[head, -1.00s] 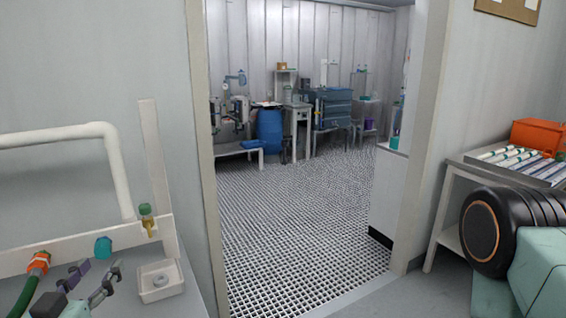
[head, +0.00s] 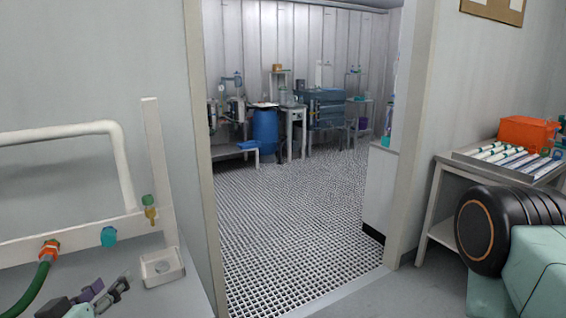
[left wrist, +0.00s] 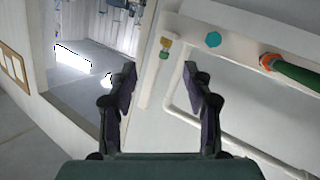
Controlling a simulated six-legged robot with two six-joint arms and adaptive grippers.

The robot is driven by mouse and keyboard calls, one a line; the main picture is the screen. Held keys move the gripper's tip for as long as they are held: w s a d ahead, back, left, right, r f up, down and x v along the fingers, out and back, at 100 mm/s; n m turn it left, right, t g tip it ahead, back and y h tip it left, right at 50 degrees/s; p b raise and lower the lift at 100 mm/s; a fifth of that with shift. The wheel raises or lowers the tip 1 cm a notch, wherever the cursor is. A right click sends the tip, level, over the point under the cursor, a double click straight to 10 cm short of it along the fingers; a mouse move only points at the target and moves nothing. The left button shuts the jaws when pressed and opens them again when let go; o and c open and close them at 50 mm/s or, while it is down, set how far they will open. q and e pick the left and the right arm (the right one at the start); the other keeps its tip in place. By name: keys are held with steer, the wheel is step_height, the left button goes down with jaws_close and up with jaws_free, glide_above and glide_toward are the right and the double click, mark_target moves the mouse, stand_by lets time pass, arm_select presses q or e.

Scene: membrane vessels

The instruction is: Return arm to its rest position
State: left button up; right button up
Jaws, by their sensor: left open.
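My left gripper (head: 104,293) is at the bottom left of the head view, above the pale bench beside the wall. Its two dark jointed fingers with purple-grey pads stand apart with nothing between them. It also shows in the left wrist view (left wrist: 160,84), open and empty, with the white rail and wall beyond it. The rest of the left arm is mostly below the head view. My right gripper is not in either view.
A white rail (head: 75,229) carries an orange fitting with a green hose (head: 45,262), a teal cap (head: 109,237) and a yellow-green fitting (head: 149,209). A square white dish (head: 162,267) sits nearby. A doorway opens onto a clear grated floor (head: 290,220). A tube rack table (head: 455,163) stands right.

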arm_select(q)
steer(key=s+d+f+g+h+b, duration=0.1)
steer(key=s+d+f+g, duration=0.25)
steer(key=f, duration=0.35)
steer(key=s+d+f+g+b, duration=0.1)
steer(key=s+d+f+g, duration=0.2)
steer(key=f, duration=0.4)
steer(key=s+d+f+g+h+b, duration=0.1)
steer(key=s+f+g+b, duration=0.2)
steer(key=f, duration=0.4)
steer(key=s+d+f+m+g+b, duration=0.1)
steer(key=s+f+g, duration=0.2)
steer(key=s+f, duration=0.3)
steer(key=s+d+f+m+g+y+b, duration=0.1)
steer(key=s+d+f+m+g, duration=0.1)
steer(key=s+f, duration=0.5)
steer(key=s+g, duration=0.1)
steer(key=s, duration=0.4)
steer(key=shift+s+m, duration=0.3)
steer(key=shift+s, duration=0.05)
steer(key=shift+g, duration=0.25)
steer(key=shift+c, duration=0.2)
steer(key=shift+c, duration=1.1)
steer(key=shift+a, duration=0.1)
